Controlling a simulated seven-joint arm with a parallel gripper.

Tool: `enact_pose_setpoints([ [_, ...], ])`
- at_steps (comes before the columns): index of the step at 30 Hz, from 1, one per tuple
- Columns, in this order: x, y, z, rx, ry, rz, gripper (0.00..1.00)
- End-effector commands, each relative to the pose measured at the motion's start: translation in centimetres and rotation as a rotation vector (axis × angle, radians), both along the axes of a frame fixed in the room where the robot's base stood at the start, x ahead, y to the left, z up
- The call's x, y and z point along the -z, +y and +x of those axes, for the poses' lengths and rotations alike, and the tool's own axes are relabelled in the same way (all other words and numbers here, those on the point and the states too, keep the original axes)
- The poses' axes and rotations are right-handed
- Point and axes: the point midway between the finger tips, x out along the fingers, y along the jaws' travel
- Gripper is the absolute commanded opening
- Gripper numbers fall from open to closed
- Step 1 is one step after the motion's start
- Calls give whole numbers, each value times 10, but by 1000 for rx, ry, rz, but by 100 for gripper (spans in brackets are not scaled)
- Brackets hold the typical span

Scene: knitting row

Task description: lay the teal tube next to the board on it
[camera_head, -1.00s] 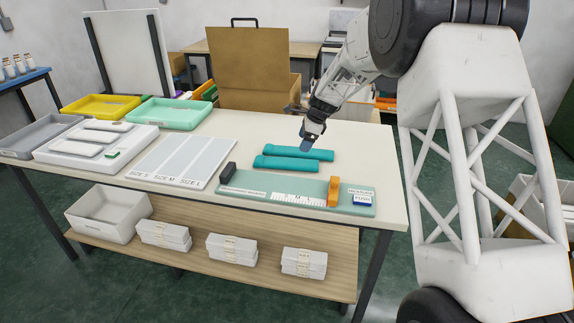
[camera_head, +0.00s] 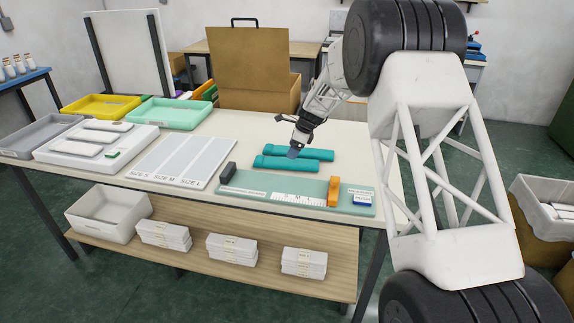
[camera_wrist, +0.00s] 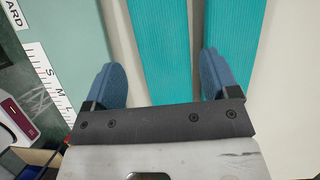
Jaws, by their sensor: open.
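Two ribbed teal tubes lie side by side on the table behind the board. The one next to the board (camera_head: 284,164) is nearer in the head view; the other tube (camera_head: 315,154) lies just behind it. The pale green board (camera_head: 302,186) has a ruler strip, a dark block at its left end and an orange block at its right. My gripper (camera_head: 293,153) is open above the tubes. In the wrist view, the tube next to the board (camera_wrist: 158,45) runs between the blue fingers (camera_wrist: 163,75), and the right finger overlaps the other tube (camera_wrist: 232,40). Nothing is held.
A size sheet (camera_head: 184,160) lies left of the board, with a white tray (camera_head: 60,157), grey tray (camera_head: 35,138), yellow tray (camera_head: 88,112) and mint tray (camera_head: 185,122) beyond. Bare table (camera_head: 250,130) shows behind the tubes.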

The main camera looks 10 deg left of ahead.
Motion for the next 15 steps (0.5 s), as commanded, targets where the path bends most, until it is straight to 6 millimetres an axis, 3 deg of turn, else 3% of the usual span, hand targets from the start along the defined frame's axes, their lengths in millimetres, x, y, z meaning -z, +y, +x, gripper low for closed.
enact_pose_setpoints([
  [5, 11, 5, -1, 0, 1, 0, 81],
  [15, 13, 5, -1, 0, 0, 0, 81],
])
